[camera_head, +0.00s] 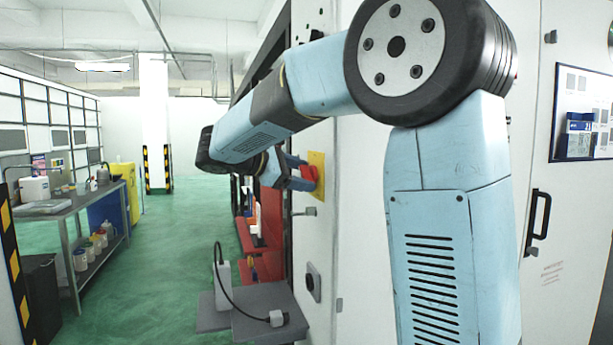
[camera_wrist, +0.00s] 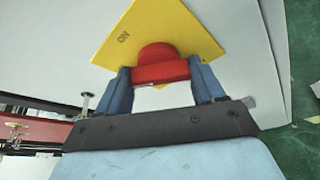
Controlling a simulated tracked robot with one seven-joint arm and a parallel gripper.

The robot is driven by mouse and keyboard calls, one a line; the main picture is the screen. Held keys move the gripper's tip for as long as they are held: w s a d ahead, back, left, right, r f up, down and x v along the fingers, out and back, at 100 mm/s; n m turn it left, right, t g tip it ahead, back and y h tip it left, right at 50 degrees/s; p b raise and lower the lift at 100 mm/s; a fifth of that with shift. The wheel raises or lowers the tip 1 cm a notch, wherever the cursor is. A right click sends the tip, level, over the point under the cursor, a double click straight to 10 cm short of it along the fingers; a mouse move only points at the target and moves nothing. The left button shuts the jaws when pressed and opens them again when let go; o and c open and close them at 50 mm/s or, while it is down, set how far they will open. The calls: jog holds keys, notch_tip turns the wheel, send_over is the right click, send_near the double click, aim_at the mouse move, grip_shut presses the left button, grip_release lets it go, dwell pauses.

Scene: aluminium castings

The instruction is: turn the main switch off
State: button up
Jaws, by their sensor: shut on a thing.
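The main switch is a red rotary knob (camera_wrist: 160,66) on a yellow plate (camera_wrist: 158,30); the letters "ON" show on the plate, partly turned in the wrist view. In the head view the red knob (camera_head: 308,173) and the yellow plate (camera_head: 318,180) are on the side of a white cabinet. My gripper (camera_wrist: 162,80) is at the knob, with one blue finger on each side of it, shut on it. In the head view my gripper (camera_head: 294,171) reaches the knob from the left. The knob's handle is partly hidden by the fingers.
A grey shelf (camera_head: 255,312) with a cabled device (camera_head: 222,275) juts out below the switch. A black door handle (camera_head: 538,222) is on the cabinet at right. A workbench (camera_head: 70,212) stands at left, with open green floor (camera_head: 175,250) between.

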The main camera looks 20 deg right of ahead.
jog(key=shift+a+f+n, duration=0.15)
jog(key=shift+f+n, duration=0.05)
jog(key=shift+n, duration=0.3)
jog(key=shift+g, duration=0.4)
jog(key=o, duration=1)
jog(key=shift+r, duration=0.15)
jog(key=shift+o, duration=0.2)
jog(key=v, duration=1.3)
jog(key=shift+a+r, duration=0.15)
jog(key=shift+a, duration=0.15)
jog(key=shift+s, duration=0.2)
